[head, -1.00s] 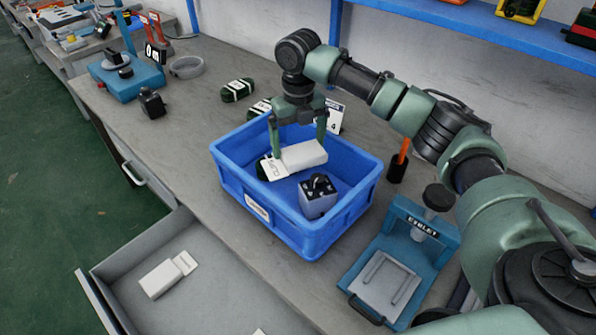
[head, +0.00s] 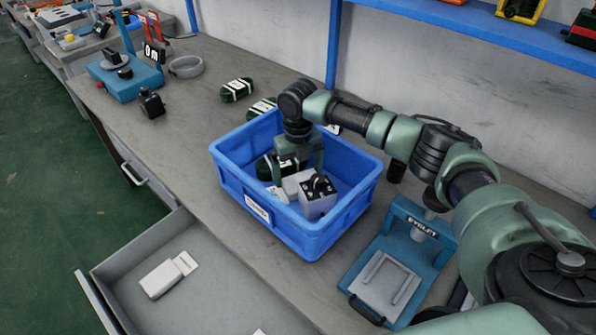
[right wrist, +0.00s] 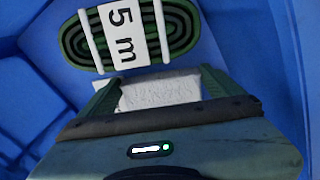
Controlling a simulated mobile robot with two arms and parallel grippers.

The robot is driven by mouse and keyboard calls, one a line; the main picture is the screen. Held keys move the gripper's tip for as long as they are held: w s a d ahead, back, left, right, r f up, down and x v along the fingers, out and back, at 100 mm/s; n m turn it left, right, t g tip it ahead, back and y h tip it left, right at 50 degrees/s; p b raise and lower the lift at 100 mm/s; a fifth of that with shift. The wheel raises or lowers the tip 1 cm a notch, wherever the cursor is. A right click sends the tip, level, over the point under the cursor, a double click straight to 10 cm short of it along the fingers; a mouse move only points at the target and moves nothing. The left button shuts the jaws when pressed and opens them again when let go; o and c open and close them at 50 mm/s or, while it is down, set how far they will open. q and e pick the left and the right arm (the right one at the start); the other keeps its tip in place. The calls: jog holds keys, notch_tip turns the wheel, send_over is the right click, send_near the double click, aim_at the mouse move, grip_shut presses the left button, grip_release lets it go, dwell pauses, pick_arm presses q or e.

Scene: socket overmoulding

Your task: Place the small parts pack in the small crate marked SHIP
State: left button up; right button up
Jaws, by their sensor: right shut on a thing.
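My right gripper (head: 299,168) reaches down inside the blue crate (head: 228,186) on the bench. It is shut on a white pack (head: 291,184), low in the crate; whether the pack touches the floor I cannot tell. In the right wrist view the white pack (right wrist: 160,92) sits between the two green fingers, with blurred raised lettering. The crate's front label (head: 257,210) is too small to read. A grey block with a black top (head: 317,200) stands in the crate beside the pack. My left gripper is not in view.
A dark green coil (right wrist: 130,32) marked "5 m" lies in the crate beside the pack. More coils (head: 237,90) lie behind the crate. A blue press (head: 405,255) stands to the right. An open drawer (head: 215,285) in front holds another white pack (head: 162,279).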

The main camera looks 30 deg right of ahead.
aim_at(298, 174)
jog(key=shift+f, duration=0.1)
jog(key=o, duration=1)
notch_tip(298, 174, up, 12)
jog(key=shift+r+b, duration=0.15)
jog(key=shift+b, duration=0.15)
